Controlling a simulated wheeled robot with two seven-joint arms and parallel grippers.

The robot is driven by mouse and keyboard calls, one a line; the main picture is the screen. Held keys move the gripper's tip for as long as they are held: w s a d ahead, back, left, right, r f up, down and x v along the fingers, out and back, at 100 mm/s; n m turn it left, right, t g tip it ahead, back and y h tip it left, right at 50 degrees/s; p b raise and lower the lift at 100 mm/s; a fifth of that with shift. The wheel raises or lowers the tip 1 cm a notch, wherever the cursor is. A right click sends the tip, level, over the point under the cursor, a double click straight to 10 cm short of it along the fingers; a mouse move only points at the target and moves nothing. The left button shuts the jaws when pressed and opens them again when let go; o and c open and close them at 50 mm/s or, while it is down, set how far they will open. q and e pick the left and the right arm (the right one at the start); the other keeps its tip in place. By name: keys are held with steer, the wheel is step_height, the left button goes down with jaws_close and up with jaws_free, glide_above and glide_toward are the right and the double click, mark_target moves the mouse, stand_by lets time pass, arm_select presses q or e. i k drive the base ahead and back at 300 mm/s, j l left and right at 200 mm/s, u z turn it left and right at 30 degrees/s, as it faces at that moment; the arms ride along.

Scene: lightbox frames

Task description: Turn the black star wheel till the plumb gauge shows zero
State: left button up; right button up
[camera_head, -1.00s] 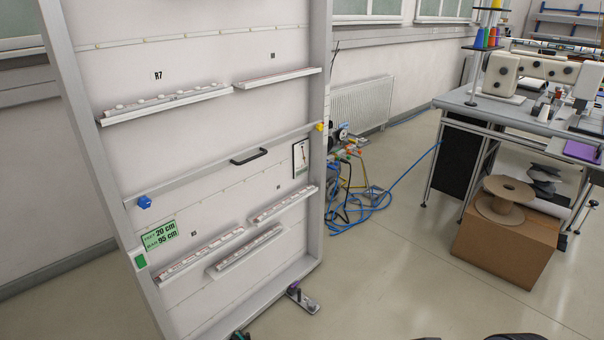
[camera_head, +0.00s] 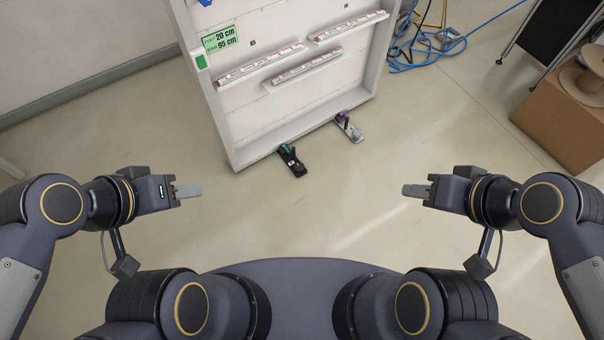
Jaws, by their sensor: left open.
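The white framed panel (camera_head: 262,100) stands at the upper middle of the head view, its top cut off. A black foot with a teal part (camera_head: 291,160) sticks out at its lower edge. A grey foot with a dark and purple knob (camera_head: 348,127) sits further right. I cannot make out a star wheel on either. The plumb gauge is out of view now. My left gripper (camera_head: 189,191) is open and empty, left of and nearer than the feet. My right gripper (camera_head: 415,191) is at the right, apart from everything; its fingers overlap in view.
Ledges with white strips (camera_head: 262,66) cross the panel beside a green label (camera_head: 219,39). Blue hoses (camera_head: 447,52) lie on the floor behind right. A cardboard box (camera_head: 556,121) with a spool stands at far right. The floor (camera_head: 300,222) between my grippers is clear.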

mark_target(299, 166)
steer(key=i+l+u, duration=0.25)
steer(key=i+l, duration=0.4)
steer(key=i+l+u, duration=0.2)
steer(key=i+l, duration=0.4)
steer(key=l, duration=0.2)
